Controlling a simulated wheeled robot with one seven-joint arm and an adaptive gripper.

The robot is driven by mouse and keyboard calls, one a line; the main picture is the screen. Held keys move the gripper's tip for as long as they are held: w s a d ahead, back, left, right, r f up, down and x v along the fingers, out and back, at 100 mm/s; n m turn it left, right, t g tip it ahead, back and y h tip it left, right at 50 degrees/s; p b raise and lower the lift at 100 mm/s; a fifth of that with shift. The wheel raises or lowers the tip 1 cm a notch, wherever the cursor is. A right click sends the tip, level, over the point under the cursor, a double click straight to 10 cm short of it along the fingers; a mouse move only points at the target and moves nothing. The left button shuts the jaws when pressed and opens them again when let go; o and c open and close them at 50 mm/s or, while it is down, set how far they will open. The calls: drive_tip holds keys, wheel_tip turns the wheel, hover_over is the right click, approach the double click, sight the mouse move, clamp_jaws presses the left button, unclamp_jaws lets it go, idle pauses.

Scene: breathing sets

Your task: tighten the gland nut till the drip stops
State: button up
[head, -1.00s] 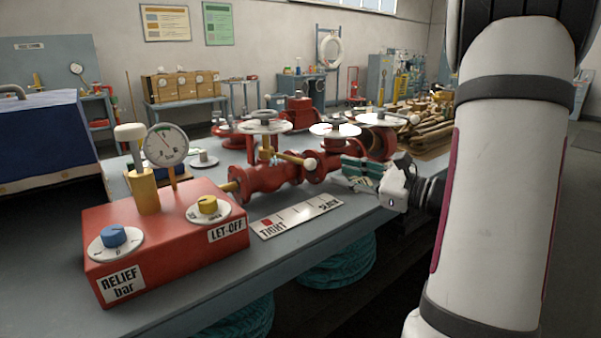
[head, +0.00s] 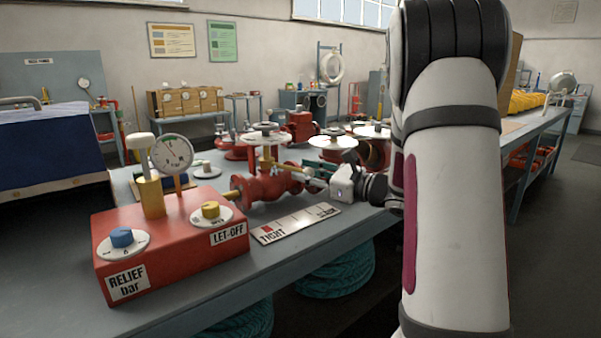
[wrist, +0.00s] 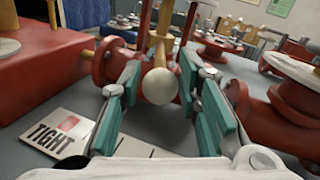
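A red valve (head: 265,190) with a white handwheel (head: 268,139) stands on the bench. A tan lever with a white ball end sticks out from its neck; in the wrist view the lever (wrist: 163,48) points at me and the ball (wrist: 159,87) is close. My gripper (head: 316,177) is open, with a teal-padded finger on each side of the ball and gaps showing on both sides. A plate (head: 296,224) marked TIGHT and SLACK lies in front of the valve, with a red patch (wrist: 69,123) by TIGHT. I see no drip; the gland nut is not clear.
A red box (head: 165,250) marked RELIEF bar and LET-OFF, with blue and yellow knobs and a gauge (head: 172,153), stands left of the valve. More red valves with white handwheels (head: 333,142) stand behind and right.

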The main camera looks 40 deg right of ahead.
sight(293, 169)
drive_tip(key=shift+x, duration=1.05)
clamp_jaws()
